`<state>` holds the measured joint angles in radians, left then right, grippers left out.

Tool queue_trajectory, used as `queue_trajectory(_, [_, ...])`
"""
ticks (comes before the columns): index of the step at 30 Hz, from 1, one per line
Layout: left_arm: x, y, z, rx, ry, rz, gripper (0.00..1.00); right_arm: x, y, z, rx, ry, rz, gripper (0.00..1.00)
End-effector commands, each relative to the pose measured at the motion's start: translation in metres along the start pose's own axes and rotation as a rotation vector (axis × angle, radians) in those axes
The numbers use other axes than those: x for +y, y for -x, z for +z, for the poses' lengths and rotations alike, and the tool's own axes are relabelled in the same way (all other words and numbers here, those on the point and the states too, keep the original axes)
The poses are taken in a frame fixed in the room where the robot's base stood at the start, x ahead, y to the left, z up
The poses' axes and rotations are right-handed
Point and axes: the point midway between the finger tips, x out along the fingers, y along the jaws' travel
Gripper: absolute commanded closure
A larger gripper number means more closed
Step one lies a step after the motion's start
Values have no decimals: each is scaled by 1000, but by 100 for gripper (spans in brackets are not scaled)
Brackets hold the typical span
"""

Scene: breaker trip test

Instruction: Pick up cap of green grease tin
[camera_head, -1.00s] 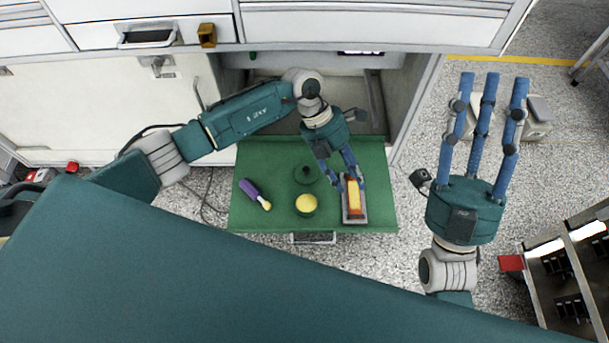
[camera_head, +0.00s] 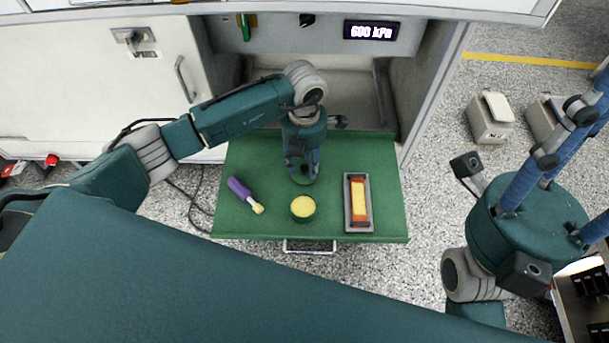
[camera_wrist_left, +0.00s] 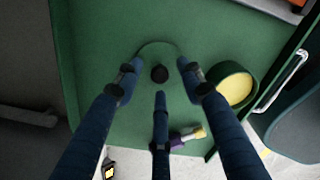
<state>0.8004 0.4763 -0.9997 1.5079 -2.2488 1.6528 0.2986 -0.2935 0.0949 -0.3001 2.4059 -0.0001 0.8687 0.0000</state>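The green grease tin (camera_head: 303,208) stands uncovered on the green drawer surface, with yellow grease showing. It also shows at the right in the left wrist view (camera_wrist_left: 235,87). Its round green cap (camera_head: 305,180) lies behind the tin, partly hidden by my left fingers. In the left wrist view the cap's dark knob (camera_wrist_left: 159,74) sits between the fingers. My left gripper (camera_head: 303,170) points down over the cap, its fingers spread around the knob with gaps. I cannot tell whether any finger touches the cap. My right gripper (camera_head: 545,195) is spread and empty, its fingertips out of frame.
A purple-handled brush (camera_head: 243,192) lies left of the tin. A grey tray (camera_head: 348,219) holding an orange and yellow block (camera_head: 359,200) lies to its right. The green drawer (camera_head: 390,180) is pulled out below the cabinet, which has a lit display (camera_head: 371,31).

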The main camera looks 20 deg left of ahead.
Motion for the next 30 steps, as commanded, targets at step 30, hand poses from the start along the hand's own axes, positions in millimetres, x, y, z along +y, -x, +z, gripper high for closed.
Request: queue_trajectory(30, [5,3,1,-2,1,0,100,0,-7,-3,13,0,-3,60])
